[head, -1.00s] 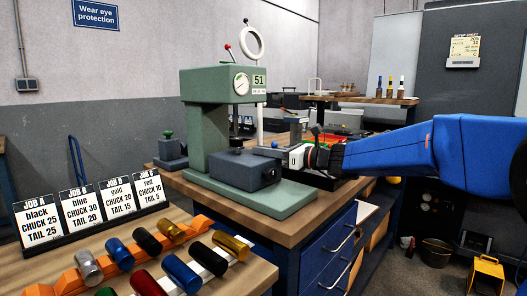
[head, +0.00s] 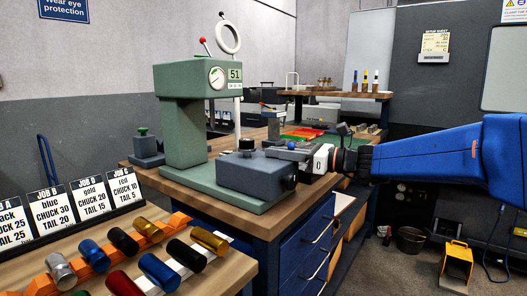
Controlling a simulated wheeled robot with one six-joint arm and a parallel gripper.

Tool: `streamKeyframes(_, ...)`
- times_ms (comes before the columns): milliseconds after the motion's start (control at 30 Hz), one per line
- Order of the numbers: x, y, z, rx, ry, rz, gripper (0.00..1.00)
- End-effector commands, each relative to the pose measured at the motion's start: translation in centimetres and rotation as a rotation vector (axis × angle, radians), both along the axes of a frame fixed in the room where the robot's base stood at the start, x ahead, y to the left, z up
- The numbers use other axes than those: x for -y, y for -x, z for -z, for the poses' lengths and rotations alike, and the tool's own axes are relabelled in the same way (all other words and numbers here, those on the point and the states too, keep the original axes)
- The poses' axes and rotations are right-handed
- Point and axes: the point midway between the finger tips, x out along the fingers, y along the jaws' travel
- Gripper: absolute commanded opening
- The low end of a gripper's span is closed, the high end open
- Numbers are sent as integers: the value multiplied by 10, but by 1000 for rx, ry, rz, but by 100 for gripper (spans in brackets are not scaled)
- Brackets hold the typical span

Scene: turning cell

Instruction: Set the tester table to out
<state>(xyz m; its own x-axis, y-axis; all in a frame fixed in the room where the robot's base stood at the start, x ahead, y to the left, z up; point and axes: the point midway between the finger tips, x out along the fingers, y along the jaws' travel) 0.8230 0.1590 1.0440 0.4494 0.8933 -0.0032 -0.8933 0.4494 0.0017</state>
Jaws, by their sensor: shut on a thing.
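The green hardness tester (head: 180,130) stands on the wooden bench, its display reading 51. Its table (head: 255,177) is a grey-blue block on the green base, standing forward and right of the column, out from under the head. A black anvil (head: 246,145) sits on top of the table, and a dark round knob (head: 290,182) is on its right end. My gripper (head: 283,150) reaches in from the right, its fingers at the table's upper right back side. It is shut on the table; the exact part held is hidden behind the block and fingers.
A front bench holds a rack of coloured cylinders (head: 130,250) and job cards (head: 90,205). Blue drawers (head: 305,240) are under the tester bench. A small grey stand (head: 147,150) with a green knob is left of the tester. A red tray (head: 303,132) lies behind my gripper.

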Motion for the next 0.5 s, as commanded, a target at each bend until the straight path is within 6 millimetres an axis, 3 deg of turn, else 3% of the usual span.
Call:
streamKeyframes(33,5,2,-9,13,-8,6,0)
streamKeyframes(367,7,4,-9,13,-7,4,0)
streamKeyframes(467,7,4,-9,13,-7,4,24)
streamKeyframes(500,7,4,-8,12,-6,4,26)
